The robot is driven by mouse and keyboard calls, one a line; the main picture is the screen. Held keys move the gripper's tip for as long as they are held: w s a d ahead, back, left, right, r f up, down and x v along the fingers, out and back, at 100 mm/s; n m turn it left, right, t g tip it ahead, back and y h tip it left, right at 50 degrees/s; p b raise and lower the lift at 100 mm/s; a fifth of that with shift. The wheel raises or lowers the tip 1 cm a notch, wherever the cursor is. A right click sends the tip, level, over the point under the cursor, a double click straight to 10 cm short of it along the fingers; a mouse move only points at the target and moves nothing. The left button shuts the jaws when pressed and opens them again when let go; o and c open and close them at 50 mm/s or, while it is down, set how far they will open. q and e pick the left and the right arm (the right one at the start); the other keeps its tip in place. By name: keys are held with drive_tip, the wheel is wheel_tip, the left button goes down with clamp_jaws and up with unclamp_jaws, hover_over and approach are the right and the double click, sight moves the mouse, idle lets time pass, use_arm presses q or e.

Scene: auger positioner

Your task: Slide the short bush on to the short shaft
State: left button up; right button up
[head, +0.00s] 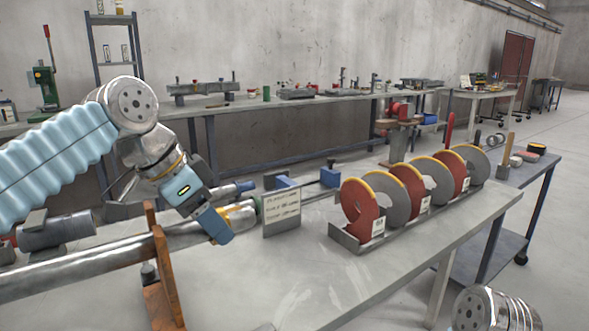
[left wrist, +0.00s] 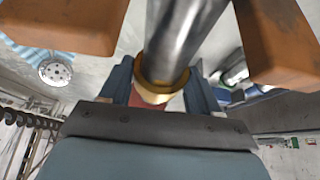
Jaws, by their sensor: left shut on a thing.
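The brass-coloured bush (head: 240,213) is at the end of a grey metal shaft (head: 110,262) in the head view. My left gripper (head: 226,218) is shut on the bush, its blue fingers on either side. In the left wrist view the bush (left wrist: 157,95) sits between the fingers (left wrist: 162,92), and its rim shows around the shaft (left wrist: 172,40). The shaft lines up with the bush and seems to enter it; how deep I cannot tell. My right gripper is out of view; only part of my right arm shows at bottom right.
An orange upright support (head: 160,262) carries the shaft left of my gripper. A written card (head: 282,212) stands close to its right. A rack of red and grey discs (head: 362,240) stands further right. The bench top (head: 315,285) in front is clear.

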sight(181, 225)
use_arm(q)
drive_tip(key=shift+s+a, duration=0.1)
drive_tip(key=shift+a, duration=0.05)
drive_tip(key=shift+s+a+b, duration=0.3)
drive_tip(key=shift+s+a, duration=0.25)
drive_tip(key=shift+a, duration=0.3)
drive_tip(key=shift+s+a+b, duration=0.3)
drive_tip(key=shift+s+a, duration=0.25)
drive_tip(key=shift+a, duration=0.25)
drive_tip(key=o, duration=1.2)
